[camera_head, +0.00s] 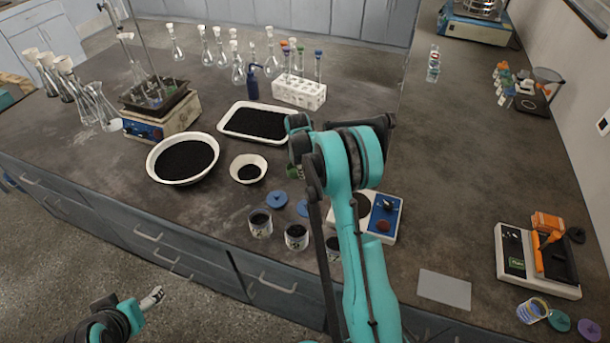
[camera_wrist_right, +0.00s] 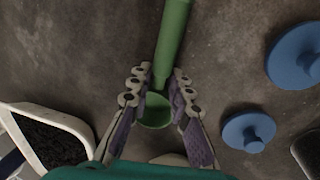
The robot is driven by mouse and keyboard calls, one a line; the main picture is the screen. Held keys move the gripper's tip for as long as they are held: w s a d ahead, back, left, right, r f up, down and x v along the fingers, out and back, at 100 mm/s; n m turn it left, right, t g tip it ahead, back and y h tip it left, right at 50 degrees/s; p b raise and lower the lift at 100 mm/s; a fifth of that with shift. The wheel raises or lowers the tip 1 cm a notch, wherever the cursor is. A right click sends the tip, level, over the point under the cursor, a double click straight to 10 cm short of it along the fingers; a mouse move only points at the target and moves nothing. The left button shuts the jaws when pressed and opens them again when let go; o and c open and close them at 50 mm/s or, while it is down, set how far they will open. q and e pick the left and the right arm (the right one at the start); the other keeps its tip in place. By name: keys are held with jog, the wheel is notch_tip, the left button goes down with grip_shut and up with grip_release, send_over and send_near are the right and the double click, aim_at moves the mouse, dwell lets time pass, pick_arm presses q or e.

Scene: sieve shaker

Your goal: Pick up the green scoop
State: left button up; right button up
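The green scoop (camera_wrist_right: 173,42) runs upward from between the fingertips in the right wrist view, with its round bowl (camera_wrist_right: 154,110) between the fingers. My right gripper (camera_wrist_right: 160,78) has its fingers drawn in on both sides of the scoop's neck, and they appear to touch it. In the head view a small green part of the scoop (camera_head: 295,171) shows beside my right arm, which hides the rest. I cannot tell whether the scoop is clear of the table. My left gripper (camera_head: 153,298) is low at the left, off the bench front, empty, with its fingers close together.
Blue lids (camera_head: 277,200) and jars with dark contents (camera_head: 296,237) are near the scoop. A white tray of black grains (camera_head: 255,122), a small bowl (camera_head: 248,168) and a larger bowl (camera_head: 186,161) stand left. A blue-and-white device (camera_head: 384,217) stands right of the arm.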

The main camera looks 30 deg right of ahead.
jog(key=shift+r, duration=0.1)
grip_shut()
notch_tip(320, 180, up, 4)
jog(key=shift+r+p, duration=0.25)
jog(key=shift+p, duration=0.7)
jog(key=s+d+r+p, duration=0.1)
jog(key=s+r+p, duration=0.1)
jog(key=s+r, duration=0.4)
jog(key=s, duration=0.5)
jog(key=shift+s+d+r+p, duration=0.15)
jog(key=shift+s+p, duration=0.15)
